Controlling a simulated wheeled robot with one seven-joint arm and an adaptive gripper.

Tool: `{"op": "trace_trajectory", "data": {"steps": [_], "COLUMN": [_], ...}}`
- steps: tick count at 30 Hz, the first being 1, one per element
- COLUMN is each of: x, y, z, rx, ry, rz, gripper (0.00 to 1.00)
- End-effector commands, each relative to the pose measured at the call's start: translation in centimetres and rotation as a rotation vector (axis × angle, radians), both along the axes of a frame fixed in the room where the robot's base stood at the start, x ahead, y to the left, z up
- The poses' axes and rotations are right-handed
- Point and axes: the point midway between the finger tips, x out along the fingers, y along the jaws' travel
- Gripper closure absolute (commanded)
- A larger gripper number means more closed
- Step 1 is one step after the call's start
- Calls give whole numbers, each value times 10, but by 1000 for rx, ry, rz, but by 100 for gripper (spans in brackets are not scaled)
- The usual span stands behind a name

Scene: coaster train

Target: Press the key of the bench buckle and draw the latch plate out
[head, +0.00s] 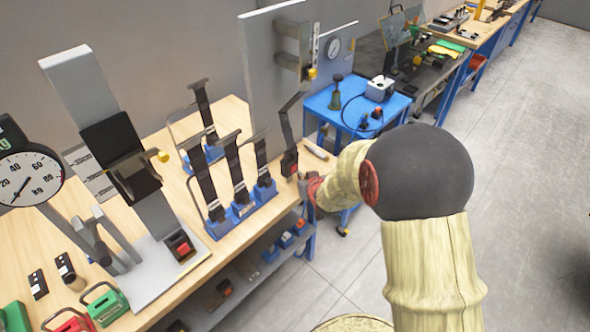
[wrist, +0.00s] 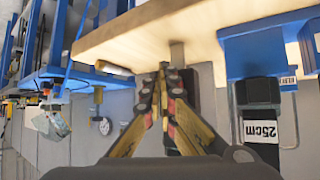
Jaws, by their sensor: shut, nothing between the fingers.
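A black buckle (head: 290,162) stands at the right front corner of the wooden bench, with a dark strap and plate (head: 287,122) rising from it. Another buckle with a red key (head: 181,246) sits on the grey stand's base plate. I cannot tell for sure which is the bench buckle. My gripper (head: 312,184) is at the bench's front edge, just right of the black buckle. In the wrist view my gripper (wrist: 162,72) has its fingertips together and empty, close to the bench edge. A dark upright part (wrist: 187,92) is partly hidden behind the fingers.
Blue holders (head: 241,208) with upright black straps stand left of the buckle. A strap labelled 25cm (wrist: 260,129) shows in the wrist view. A blue cart (head: 357,103) stands behind my arm. A shelf (head: 238,283) lies under the bench. The floor at right is clear.

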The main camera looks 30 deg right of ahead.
Motion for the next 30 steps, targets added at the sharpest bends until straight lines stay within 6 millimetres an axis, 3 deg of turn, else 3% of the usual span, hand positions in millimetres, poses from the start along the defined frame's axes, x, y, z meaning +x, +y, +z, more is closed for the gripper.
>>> {"op": "trace_trajectory", "data": {"steps": [8,22,30], "x": [-2,-39,-48], "y": [-1,-15,-17], "z": [0,1,0], "rx": [0,0,0], "ry": [1,1,1], "rz": [0,-1,0], "gripper": [100,100,100]}}
